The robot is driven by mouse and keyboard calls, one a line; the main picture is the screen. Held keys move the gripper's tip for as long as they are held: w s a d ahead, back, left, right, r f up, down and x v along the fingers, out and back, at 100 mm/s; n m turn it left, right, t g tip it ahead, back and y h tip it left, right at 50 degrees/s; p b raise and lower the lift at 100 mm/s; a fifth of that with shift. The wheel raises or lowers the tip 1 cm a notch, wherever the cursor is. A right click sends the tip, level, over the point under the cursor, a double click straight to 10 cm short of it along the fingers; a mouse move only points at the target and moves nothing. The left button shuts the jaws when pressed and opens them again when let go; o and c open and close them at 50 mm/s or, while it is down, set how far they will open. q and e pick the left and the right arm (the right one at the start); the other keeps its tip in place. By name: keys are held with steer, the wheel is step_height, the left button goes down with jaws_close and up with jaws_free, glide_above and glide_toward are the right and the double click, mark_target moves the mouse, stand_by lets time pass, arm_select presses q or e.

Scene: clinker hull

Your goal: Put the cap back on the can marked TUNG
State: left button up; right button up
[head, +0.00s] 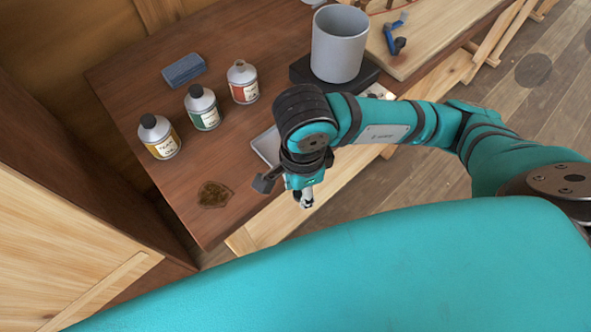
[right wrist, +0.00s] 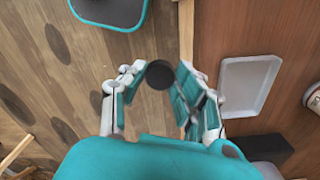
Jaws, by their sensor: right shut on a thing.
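Three small cans with coloured labels stand upright in a row on the brown bench. The yellow-label can (head: 164,144) and the green-label can (head: 205,114) have dark caps on. The red-label can (head: 243,88) shows no dark cap on its top. The lettering is too small to read surely, so I cannot tell which says TUNG. My right gripper (head: 305,200) is beyond the bench's front edge, right of and nearer than the cans. In the right wrist view it (right wrist: 155,82) is shut on a round black cap (right wrist: 160,74). My left gripper is out of view.
A pale tray (right wrist: 248,88) lies on the bench near the edge, partly behind my arm in the head view (head: 264,146). A grey pot (head: 339,50) stands on a black base. A blue-grey block (head: 184,69) and a dark stain (head: 214,194) are on the bench (head: 130,85).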

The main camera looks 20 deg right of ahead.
steer(key=shift+s, duration=0.25)
steer(key=shift+w, duration=0.1)
steer(key=w+d+r+n, duration=0.5)
steer(key=w+d+n, duration=0.2)
steer(key=n, duration=1.1)
steer(key=shift+w+d+r+n, duration=0.15)
steer(key=shift+w+d+n, duration=0.15)
steer(key=shift+w, duration=0.05)
